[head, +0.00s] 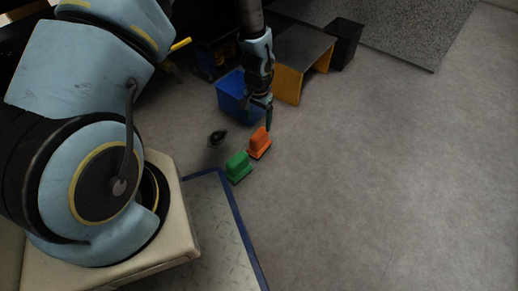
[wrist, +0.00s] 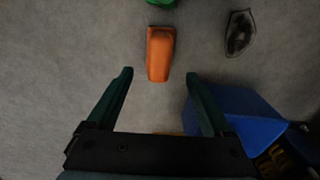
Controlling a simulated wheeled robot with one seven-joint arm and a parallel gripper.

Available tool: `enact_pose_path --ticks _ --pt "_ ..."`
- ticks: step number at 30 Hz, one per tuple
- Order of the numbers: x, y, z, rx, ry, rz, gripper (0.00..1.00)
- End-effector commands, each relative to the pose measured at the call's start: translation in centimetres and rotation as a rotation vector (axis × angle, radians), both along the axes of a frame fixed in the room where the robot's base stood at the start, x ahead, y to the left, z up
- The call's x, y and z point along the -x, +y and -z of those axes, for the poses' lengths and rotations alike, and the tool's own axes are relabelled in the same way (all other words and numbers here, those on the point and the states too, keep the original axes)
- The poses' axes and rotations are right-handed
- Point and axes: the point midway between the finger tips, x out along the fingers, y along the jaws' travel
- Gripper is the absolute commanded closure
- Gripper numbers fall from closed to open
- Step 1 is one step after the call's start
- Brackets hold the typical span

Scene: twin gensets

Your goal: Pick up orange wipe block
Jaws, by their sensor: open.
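The orange wipe block (head: 259,144) stands on the grey floor, just below my gripper (head: 267,105) in the head view. In the wrist view the orange wipe block (wrist: 160,54) lies beyond the fingertips, lined up with the gap between them and apart from both. My gripper (wrist: 159,75) is open and empty, with its two dark green fingers spread wide. Nothing hides the block in the wrist view. In the head view the fingers overlap each other, and their tips look close to the block's top right.
A green block (head: 238,167) stands beside the orange one. A small dark object (head: 217,138) lies to the left. A blue bin (head: 236,97) and a yellow-sided stand (head: 290,80) are behind. A blue-edged plate (head: 228,220) is in front. The floor to the right is clear.

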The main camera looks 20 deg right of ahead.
Motion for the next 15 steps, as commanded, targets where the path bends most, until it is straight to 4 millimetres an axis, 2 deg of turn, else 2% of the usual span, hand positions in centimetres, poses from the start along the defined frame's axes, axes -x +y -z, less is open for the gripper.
enact_pose_path --ticks 9,15 --pt "0.0 0.0 4.7 -0.002 0.001 -0.002 0.15" --pt "-0.1 -0.1 5.9 0.000 0.000 -0.002 0.15"
